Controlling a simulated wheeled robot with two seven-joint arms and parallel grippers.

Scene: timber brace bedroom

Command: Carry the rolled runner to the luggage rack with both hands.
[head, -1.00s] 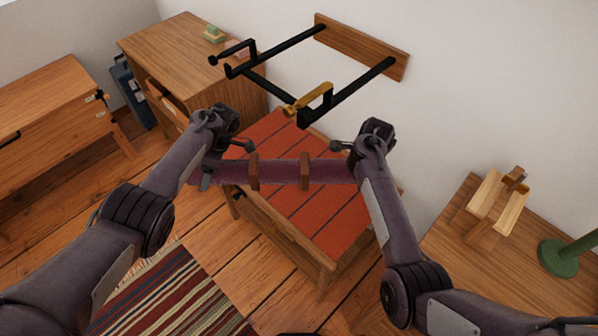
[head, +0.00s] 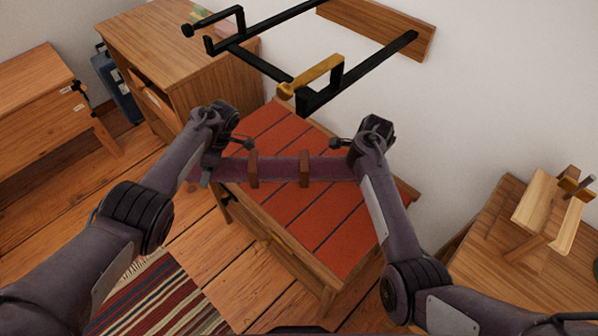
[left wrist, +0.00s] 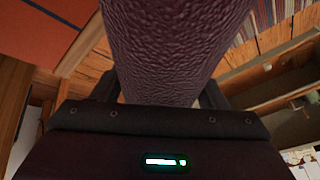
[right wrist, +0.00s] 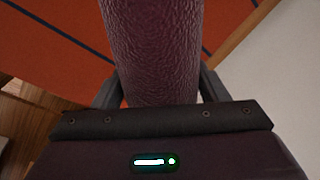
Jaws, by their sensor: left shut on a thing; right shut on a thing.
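The rolled runner (head: 278,169) is a dark purple roll with two brown bands, held roughly level across the head view. My left gripper (head: 209,167) is shut on its left end and my right gripper (head: 357,166) on its right end. The roll also fills the middle of the left wrist view (left wrist: 170,45) and the right wrist view (right wrist: 152,50), between the jaws. A low wooden stand with a red, dark-lined top (head: 335,225), apparently the luggage rack, lies below the runner in the picture. The height gap cannot be judged.
A black wall frame (head: 355,80) with a yellow-brown handle-like piece (head: 312,76) juts out beyond the runner. A wooden cabinet (head: 165,50) stands at back left, a wooden table (head: 480,245) at right. A striped rug (head: 160,300) lies at lower left.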

